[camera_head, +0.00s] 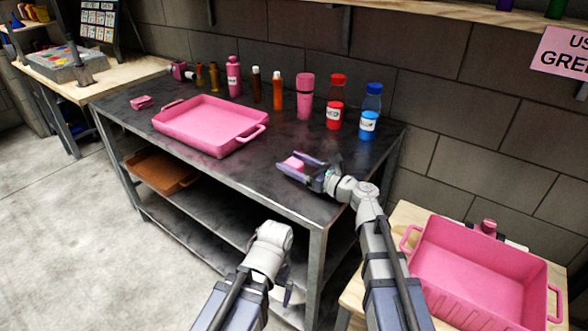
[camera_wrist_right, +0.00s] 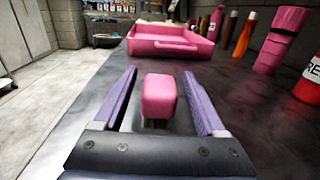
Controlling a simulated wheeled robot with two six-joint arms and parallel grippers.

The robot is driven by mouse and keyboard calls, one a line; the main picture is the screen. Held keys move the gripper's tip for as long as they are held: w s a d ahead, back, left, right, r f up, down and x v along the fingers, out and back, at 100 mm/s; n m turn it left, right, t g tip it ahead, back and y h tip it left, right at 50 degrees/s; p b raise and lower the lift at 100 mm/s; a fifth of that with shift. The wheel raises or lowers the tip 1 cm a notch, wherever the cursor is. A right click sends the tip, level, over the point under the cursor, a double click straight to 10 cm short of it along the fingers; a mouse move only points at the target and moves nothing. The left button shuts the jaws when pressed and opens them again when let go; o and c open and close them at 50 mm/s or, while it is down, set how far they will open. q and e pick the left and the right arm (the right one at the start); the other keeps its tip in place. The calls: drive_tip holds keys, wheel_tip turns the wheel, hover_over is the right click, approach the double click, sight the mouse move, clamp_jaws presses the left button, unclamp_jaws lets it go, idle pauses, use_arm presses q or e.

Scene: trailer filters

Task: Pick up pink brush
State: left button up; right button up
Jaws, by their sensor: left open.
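The pink brush (camera_wrist_right: 158,98) is a small block with bristles beneath, standing on the dark table near its right end. It also shows in the head view (camera_head: 293,163). My right gripper (camera_head: 298,164) is open, with its two purple fingers (camera_wrist_right: 160,97) on either side of the brush. In the wrist view there is a gap between the brush and each finger. My left gripper (camera_head: 280,289) hangs low in front of the table's front edge, mostly hidden behind its own wrist, away from the brush.
A pink tray (camera_head: 205,127) lies on the table beyond the brush. Several bottles, including red (camera_head: 335,104) and blue (camera_head: 369,112) ones, line the back. Another small pink object (camera_head: 141,102) lies at the far left. A deep pink bin (camera_head: 470,285) stands on the right side table.

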sight(294, 162)
clamp_jaws()
idle(0.3)
drive_tip(key=shift+r, duration=0.1)
wheel_tip(294, 162, up, 10)
drive_tip(key=p, duration=1)
